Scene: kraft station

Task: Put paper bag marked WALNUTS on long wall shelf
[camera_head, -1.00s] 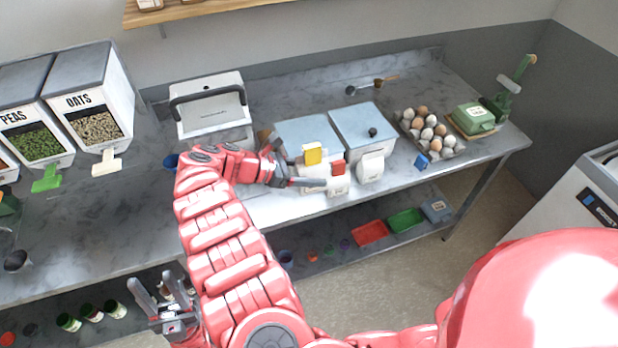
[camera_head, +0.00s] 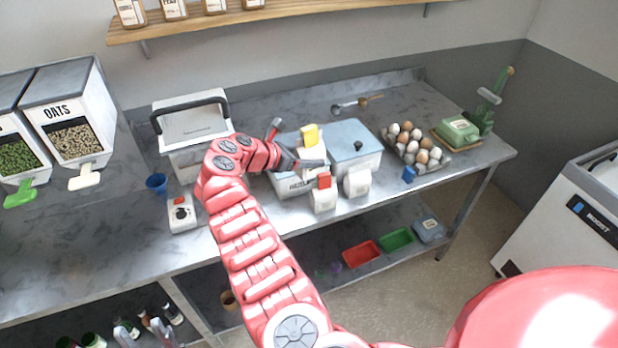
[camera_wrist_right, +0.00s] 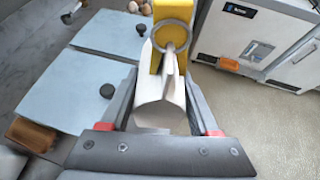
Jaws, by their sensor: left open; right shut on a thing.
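My right gripper (camera_head: 298,152) is shut on a white paper bag (camera_head: 313,157) with a yellow clip, above the front of the counter. In the right wrist view the bag (camera_wrist_right: 160,103) sits between the two fingers; its lettering cannot be read. The long wall shelf (camera_head: 290,20) runs along the wall at the top.
Several labelled jars (camera_head: 172,8) stand on the shelf's left part; its right part looks free.

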